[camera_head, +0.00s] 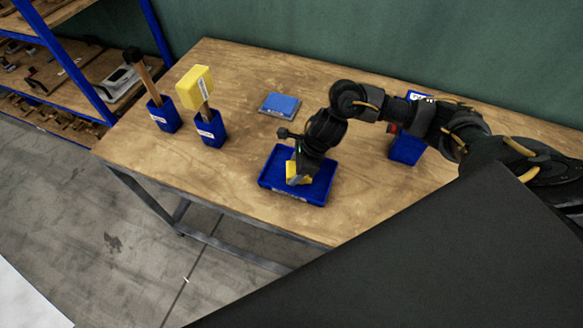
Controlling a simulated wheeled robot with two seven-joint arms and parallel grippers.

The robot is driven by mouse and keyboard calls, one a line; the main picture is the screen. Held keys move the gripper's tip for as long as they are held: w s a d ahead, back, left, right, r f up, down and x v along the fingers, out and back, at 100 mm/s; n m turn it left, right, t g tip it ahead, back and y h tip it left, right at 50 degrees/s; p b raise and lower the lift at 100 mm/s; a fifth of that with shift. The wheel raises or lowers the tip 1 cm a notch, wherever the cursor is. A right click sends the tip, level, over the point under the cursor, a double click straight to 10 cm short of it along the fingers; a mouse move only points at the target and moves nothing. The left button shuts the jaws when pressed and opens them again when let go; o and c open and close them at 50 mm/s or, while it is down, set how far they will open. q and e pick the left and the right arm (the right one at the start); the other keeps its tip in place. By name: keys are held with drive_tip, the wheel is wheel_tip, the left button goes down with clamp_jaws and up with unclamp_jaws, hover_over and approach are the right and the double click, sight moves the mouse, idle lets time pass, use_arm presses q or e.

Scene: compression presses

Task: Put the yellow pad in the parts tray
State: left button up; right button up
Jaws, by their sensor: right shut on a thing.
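The yellow pad (291,172) is between the fingers of my right gripper (298,178), over or inside the blue parts tray (318,198). The right gripper is shut on the pad and points down into the tray. I cannot tell whether the pad touches the tray floor. Part of the pad is hidden by the gripper. The tray lies flat on the wooden table near its front edge. My left gripper is not in view.
On the wooden table (240,75), two blue holders (210,130) (163,117) hold a yellow-headed mallet (196,86) and a wooden-handled tool (143,72). A blue-topped block (281,104) lies behind the tray. Another blue bin (405,150) stands right, partly behind my arm. Shelving (60,60) stands left.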

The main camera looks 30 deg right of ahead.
drive_tip(key=shift+f+b, duration=0.25)
drive_tip(key=shift+b, duration=0.1)
drive_tip(key=o, duration=0.9)
drive_tip(key=shift+r, duration=0.1)
drive_tip(key=shift+o, duration=0.2)
drive_tip(key=shift+r+p, duration=0.3)
drive_tip(key=shift+r, duration=0.1)
drive_tip(key=v, duration=1.1)
drive_tip(key=shift+r+b, duration=0.25)
drive_tip(key=shift+b, duration=0.1)
drive_tip(key=shift+s+d, duration=0.1)
drive_tip(key=shift+d, duration=0.05)
